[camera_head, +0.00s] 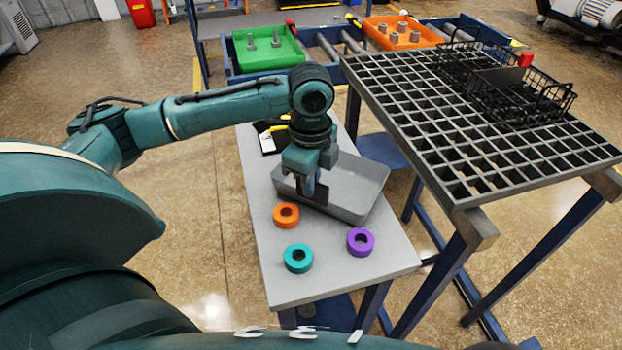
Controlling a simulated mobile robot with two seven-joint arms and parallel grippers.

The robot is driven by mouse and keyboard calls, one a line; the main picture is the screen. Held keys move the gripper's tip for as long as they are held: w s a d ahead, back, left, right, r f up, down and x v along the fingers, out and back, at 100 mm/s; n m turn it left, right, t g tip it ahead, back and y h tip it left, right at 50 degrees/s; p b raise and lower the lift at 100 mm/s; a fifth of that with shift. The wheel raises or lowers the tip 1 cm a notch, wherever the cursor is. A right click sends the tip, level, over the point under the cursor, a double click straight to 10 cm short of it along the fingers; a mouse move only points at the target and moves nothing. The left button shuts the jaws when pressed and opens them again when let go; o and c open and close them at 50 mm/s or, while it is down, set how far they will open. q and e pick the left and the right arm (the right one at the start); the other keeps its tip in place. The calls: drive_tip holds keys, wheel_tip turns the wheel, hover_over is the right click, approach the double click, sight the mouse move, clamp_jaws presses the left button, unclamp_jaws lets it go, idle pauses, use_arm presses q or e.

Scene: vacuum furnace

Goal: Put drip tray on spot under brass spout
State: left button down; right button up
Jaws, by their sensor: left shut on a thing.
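A grey rectangular tray (358,180), likely the drip tray, is at the middle of a narrow light-grey table (290,290), its right edge reaching the table's right side. My left gripper (316,190) comes down over the tray's near wall and is shut on it. The gripper hides part of the tray, and I cannot tell if the tray touches the table. No brass spout or marked spot shows. My right gripper is not in view.
Orange (286,214), teal (298,257) and purple (360,241) rings lie near the tray. A black grid rack (470,130) with wire baskets (520,95) stands right. Green (262,50) and orange (405,30) bins stand behind. Floor at left is open.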

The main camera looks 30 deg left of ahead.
use_arm(q)
drive_tip(key=c, duration=1.5)
unclamp_jaws()
drive_tip(key=shift+f, duration=0.1)
